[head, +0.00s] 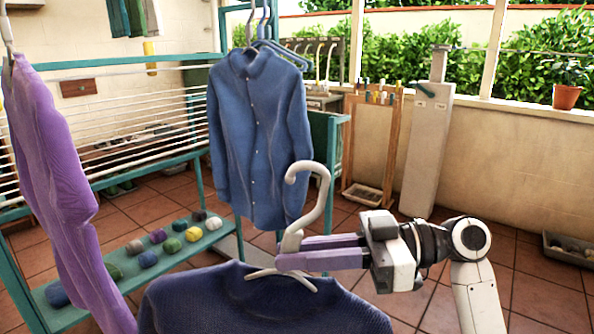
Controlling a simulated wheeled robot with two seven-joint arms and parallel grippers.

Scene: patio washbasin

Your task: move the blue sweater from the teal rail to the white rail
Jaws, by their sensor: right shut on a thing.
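The blue sweater (235,305), a dark blue knit, hangs on a white hanger (324,190) at the bottom middle of the head view. Its lower part is cut off by the picture edge. My right gripper (288,254) comes in from the right and is shut on the hanger's neck, just above the sweater's collar. The hanger's hook stands free above the fingers, with no rail in it. My left gripper is not in view.
A blue button shirt (258,140) hangs behind the held hanger. A purple garment (50,170) hangs close at the left. Yarn balls (148,259) lie on a low teal shelf (175,257).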

